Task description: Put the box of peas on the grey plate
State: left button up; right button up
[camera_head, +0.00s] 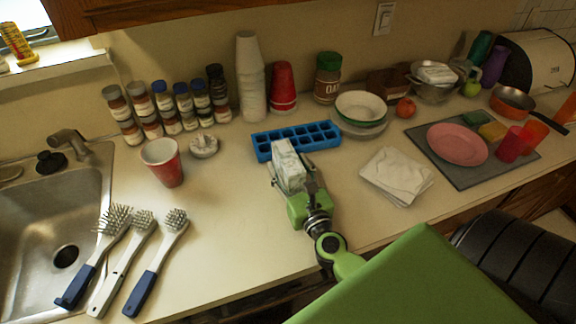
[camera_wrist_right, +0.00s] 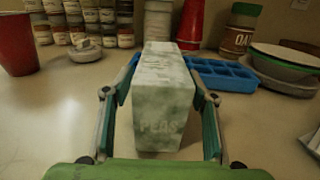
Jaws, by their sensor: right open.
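The box of peas (camera_head: 288,165) is a pale, frosty carton standing on the counter; PEAS shows on its near face in the right wrist view (camera_wrist_right: 162,95). My right gripper (camera_head: 293,185) is open, with one finger on each side of the box. In the right wrist view its fingers (camera_wrist_right: 160,105) flank the box, and I cannot tell whether they touch it. A greyish plate (camera_head: 366,132) lies at the back under a green-rimmed white bowl (camera_head: 360,106), so most of it is hidden. My left gripper is out of view.
A blue ice tray (camera_head: 297,139) lies right behind the box. White napkins (camera_head: 397,175) lie to its right, and a pink plate (camera_head: 457,144) sits on a dark grey mat (camera_head: 478,176). Brushes (camera_head: 157,261) lie left, by the sink.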

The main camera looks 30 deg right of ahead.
jog(key=shift+p+x, duration=0.3)
jog(key=shift+x, duration=1.7)
jog(key=shift+s, duration=0.1)
jog(key=c, duration=1.4)
jog(key=shift+r, duration=0.1)
grip_shut()
jog(key=shift+r, duration=0.1)
